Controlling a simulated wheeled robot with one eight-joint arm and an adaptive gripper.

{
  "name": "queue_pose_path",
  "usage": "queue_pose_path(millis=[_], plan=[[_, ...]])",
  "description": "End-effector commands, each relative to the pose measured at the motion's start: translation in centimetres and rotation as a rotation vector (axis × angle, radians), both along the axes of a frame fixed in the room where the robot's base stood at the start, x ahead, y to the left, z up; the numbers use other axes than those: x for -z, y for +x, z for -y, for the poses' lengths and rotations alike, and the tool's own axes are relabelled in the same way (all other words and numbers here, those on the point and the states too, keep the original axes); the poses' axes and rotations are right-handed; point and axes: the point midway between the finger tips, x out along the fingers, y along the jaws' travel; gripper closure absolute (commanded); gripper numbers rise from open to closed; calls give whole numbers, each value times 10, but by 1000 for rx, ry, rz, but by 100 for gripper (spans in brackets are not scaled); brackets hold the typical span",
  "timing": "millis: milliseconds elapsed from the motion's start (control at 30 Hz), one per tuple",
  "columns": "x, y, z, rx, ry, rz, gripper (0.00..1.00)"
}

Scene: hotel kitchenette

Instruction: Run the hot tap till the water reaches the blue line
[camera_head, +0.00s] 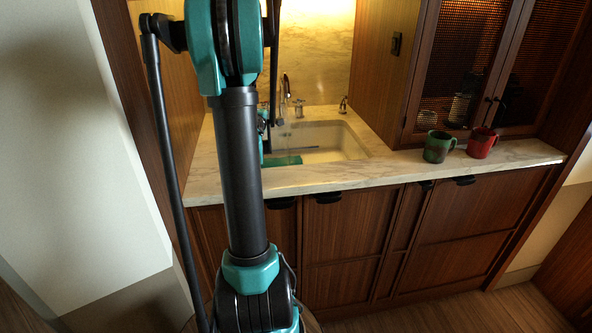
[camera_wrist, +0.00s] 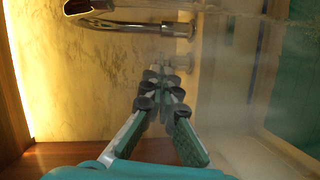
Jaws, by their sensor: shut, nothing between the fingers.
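The chrome faucet (camera_head: 286,88) stands behind the white sink (camera_head: 345,142). A small tap handle (camera_head: 299,105) is just right of it; the left side is hidden behind my arm. In the wrist view the faucet (camera_wrist: 135,25) crosses the top, with a blurred chrome fitting (camera_wrist: 179,62) below. My gripper (camera_wrist: 160,75) is shut and empty, its fingertips in front of that fitting; I cannot tell if they touch it. I see no blue line and cannot make out running water.
A green mug (camera_head: 438,147) and a red mug (camera_head: 481,143) stand on the marble counter (camera_head: 405,166) at right. A small chrome fitting (camera_head: 343,104) stands behind the sink's right side. A wooden wall flanks the sink at right.

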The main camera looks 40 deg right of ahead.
Motion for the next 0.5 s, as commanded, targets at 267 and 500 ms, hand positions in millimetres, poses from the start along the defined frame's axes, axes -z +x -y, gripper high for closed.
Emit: queue_pose_path(millis=[267, 500], plan=[[0, 13, 4, 10, -61, -108, 73], [-5, 59, 15, 23, -301, -600, 43]])
